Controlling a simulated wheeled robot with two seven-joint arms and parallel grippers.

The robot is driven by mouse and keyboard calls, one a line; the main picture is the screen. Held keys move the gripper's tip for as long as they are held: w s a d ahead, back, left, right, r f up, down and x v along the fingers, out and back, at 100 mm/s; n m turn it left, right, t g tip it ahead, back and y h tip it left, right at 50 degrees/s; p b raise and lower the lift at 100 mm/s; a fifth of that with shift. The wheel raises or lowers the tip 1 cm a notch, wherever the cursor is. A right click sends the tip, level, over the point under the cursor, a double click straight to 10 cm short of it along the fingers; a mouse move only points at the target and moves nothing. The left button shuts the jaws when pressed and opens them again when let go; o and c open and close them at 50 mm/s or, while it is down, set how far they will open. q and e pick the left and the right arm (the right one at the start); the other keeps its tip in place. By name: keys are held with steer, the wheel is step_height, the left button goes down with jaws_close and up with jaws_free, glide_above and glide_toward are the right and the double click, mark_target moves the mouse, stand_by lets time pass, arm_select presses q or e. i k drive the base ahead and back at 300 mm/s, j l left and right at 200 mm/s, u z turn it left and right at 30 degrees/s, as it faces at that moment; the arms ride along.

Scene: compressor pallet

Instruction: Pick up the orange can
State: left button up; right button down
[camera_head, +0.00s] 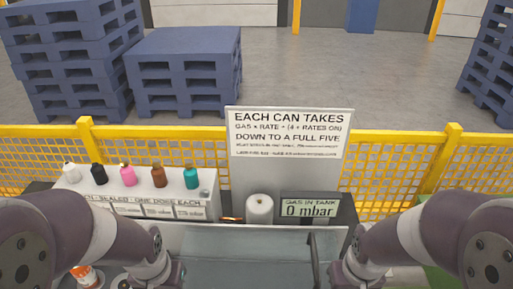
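A row of small cans stands on a white box (140,198) at the left: white (71,173), black (98,174), pink (128,175), brownish-orange (159,175) and teal (191,177). Another orange thing with white on it (84,274) shows at the bottom left, partly hidden by my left arm; I cannot tell whether it is a can. Both my arms reach in from the bottom corners, well short of the row. Neither gripper's fingers show.
A grey tray-like surface (235,245) lies between my arms. Behind it are a white cylinder (260,208) and a display reading 0 mbar (309,208). A sign (290,133) stands behind these. A yellow mesh fence (395,168) runs behind, with blue pallets (185,65) beyond.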

mark_target(87, 276)
steer(key=u, duration=1.65)
steer(key=i+j+z, duration=0.1)
steer(key=z, duration=1.35)
steer(key=j+z, duration=0.65)
steer(key=j, duration=0.2)
steer(key=k+j+z, duration=0.15)
steer(key=j+z, duration=0.15)
steer(key=k+j+z, duration=0.15)
steer(key=j+z, duration=0.15)
steer(key=j, duration=0.15)
steer(key=k+j, duration=0.15)
steer(key=j, duration=0.25)
steer(key=k+j, duration=0.2)
steer(key=j, duration=0.2)
steer(key=z, duration=0.05)
